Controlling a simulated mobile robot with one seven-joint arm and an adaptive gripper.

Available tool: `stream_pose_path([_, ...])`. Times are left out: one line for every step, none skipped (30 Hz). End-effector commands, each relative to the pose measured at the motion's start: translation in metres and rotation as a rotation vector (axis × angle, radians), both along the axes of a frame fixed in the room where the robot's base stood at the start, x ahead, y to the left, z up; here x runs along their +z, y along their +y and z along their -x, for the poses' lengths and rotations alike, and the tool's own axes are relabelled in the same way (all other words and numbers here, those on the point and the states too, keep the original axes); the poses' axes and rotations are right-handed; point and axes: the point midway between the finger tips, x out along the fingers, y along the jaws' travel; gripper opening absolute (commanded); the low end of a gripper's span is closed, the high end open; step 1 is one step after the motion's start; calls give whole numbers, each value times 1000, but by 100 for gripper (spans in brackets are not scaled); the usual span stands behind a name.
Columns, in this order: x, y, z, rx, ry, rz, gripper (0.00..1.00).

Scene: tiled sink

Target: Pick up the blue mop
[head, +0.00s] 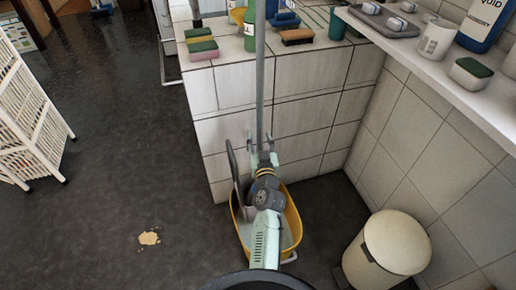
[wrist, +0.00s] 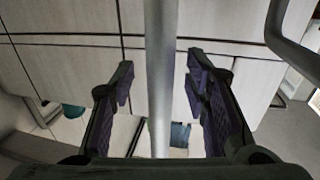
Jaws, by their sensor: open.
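A long grey pole (head: 260,85), which looks like the mop's handle, stands upright in front of the tiled block and runs out of the top of the head view. Its lower end is hidden behind my arm, and I see no blue mop head there. My gripper (head: 264,150) is open around the pole's lower part. In the wrist view, the pole (wrist: 160,40) passes between the two open fingers of my gripper (wrist: 160,78), with a gap on each side.
A yellow bucket (head: 294,220) stands under my arm, with a grey curved handle (head: 233,165) beside the pole. The tiled block (head: 225,100) is close behind, with sponges (head: 202,48) on top. A cream bin (head: 395,243) stands right. A white rack (head: 25,120) stands left; floor between is open.

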Motion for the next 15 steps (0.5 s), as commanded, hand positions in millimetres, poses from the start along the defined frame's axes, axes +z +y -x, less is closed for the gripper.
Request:
stream_pose_path([0, 0, 1, 0, 1, -1, 42])
stream_pose_path([0, 0, 1, 0, 1, -1, 42])
stream_pose_path([0, 0, 1, 0, 1, -1, 42])
stream_pose_path([0, 0, 1, 0, 0, -1, 42])
stream_pose_path([0, 0, 1, 0, 0, -1, 42])
stream_pose_path([0, 0, 1, 0, 0, -1, 42])
stream_pose_path([0, 0, 1, 0, 0, -1, 42])
stream_pose_path([0, 0, 1, 0, 0, -1, 42])
stream_pose_path([0, 0, 1, 0, 0, -1, 40])
stream_pose_path([0, 0, 1, 0, 0, -1, 38])
stream_pose_path([0, 0, 1, 0, 0, -1, 36])
stream_pose_path([0, 0, 1, 0, 0, -1, 34])
stream_pose_path([0, 0, 1, 0, 0, -1, 32])
stream_pose_path([0, 0, 1, 0, 0, -1, 30])
stream_pose_path([0, 0, 1, 0, 0, -1, 27])
